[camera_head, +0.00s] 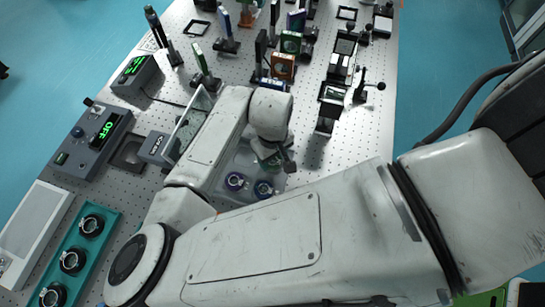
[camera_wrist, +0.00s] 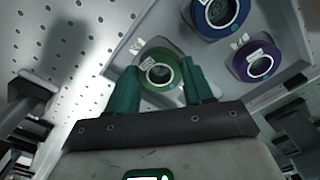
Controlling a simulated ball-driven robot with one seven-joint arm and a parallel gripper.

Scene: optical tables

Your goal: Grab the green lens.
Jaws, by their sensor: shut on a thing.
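The green lens (camera_wrist: 178,74) is a round green-rimmed ring with a small white label, seen in the wrist view. My gripper (camera_wrist: 161,76) is shut on it, with one teal finger on each side. In the head view my gripper (camera_head: 272,160) is over the grey tray, and my wrist mostly hides the lens there. I cannot tell whether the lens still touches the tray floor.
The grey tray (camera_wrist: 205,48) also holds a blue lens (camera_wrist: 242,14) and a purple lens (camera_wrist: 241,71) close by. A teal tray (camera_head: 82,252) with several black rings lies at lower left. Optical mounts crowd the table's far side, including an orange cube (camera_head: 283,66).

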